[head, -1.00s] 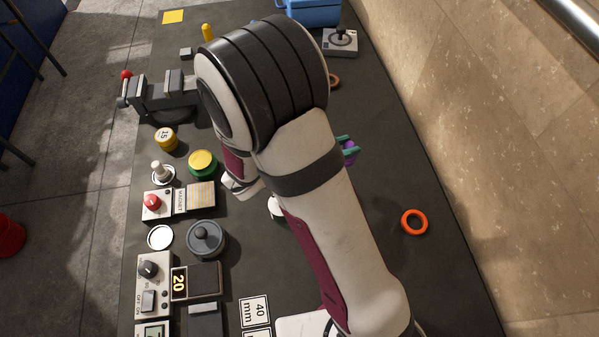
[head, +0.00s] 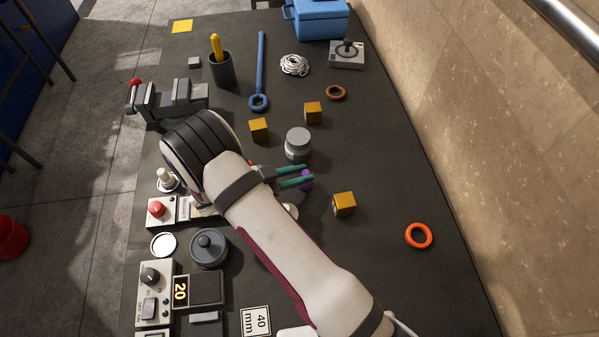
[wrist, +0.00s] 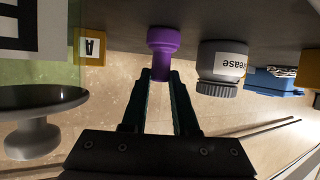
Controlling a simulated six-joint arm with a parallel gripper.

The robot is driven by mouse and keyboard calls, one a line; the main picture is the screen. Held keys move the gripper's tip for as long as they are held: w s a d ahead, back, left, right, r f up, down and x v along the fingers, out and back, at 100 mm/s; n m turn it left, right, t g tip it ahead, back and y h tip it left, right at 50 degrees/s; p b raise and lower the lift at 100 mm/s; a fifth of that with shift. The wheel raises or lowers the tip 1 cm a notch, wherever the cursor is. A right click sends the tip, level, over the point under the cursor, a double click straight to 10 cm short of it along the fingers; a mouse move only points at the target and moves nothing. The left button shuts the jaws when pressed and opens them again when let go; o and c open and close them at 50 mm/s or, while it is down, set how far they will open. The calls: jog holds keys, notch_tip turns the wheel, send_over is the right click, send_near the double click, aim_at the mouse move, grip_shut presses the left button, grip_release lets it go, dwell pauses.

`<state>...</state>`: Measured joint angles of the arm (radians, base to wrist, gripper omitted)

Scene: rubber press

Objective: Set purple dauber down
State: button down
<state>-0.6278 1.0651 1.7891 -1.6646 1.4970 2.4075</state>
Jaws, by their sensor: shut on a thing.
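The purple dauber (head: 306,180) shows at the tips of my gripper (head: 293,178), just right of the middle of the dark table. My gripper's teal fingers are shut on it. In the wrist view the dauber (wrist: 163,42) stands out past the fingertips (wrist: 160,78), its wide end toward the table surface. Whether that end touches the table I cannot tell. A grey-lidded grease jar (head: 298,143) stands close behind the dauber in the head view, and beside it, apart, in the wrist view (wrist: 222,65).
Orange blocks stand nearby, one right of my gripper (head: 344,204) and two farther back (head: 258,129) (head: 312,112). An orange ring (head: 418,235) lies right. The table between ring and blocks is clear.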

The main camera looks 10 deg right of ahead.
jog(key=shift+f, duration=0.1)
jog(key=c, duration=0.7)
grip_release()
